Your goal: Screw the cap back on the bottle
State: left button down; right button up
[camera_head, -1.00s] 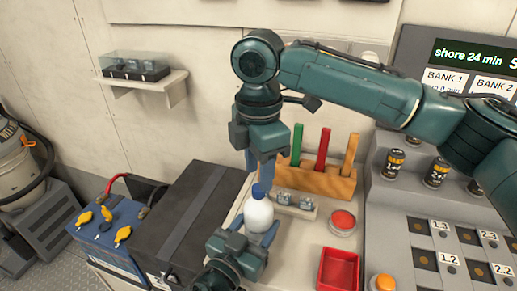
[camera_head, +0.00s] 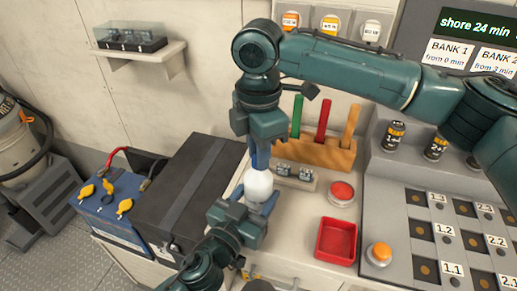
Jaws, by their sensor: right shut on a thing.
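The white bottle (camera_head: 259,186) stands upright near the front left of the light bench. My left gripper (camera_head: 257,203) reaches in from below, its blue fingers on either side of the bottle's body and shut on it. My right gripper (camera_head: 260,160) points straight down over the bottle's top, its blue fingers shut on the blue cap. The cap is hard to tell apart from the fingers now, and the bottle's neck is hidden, so I cannot see how the cap sits on it.
A black box (camera_head: 183,190) and a blue battery (camera_head: 115,215) stand at left. Behind are a small metal-fitting holder (camera_head: 294,176) and a wooden rack (camera_head: 325,153) with coloured handles. A red button (camera_head: 342,192), an empty red tray (camera_head: 337,240) and a sloped panel (camera_head: 430,235) lie right.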

grip_shut()
jog(key=m, duration=0.4)
jog(key=shift+m, duration=0.3)
jog(key=m, duration=0.7)
jog(key=o, duration=0.9)
grip_release()
notch_tip(320, 180, up, 12)
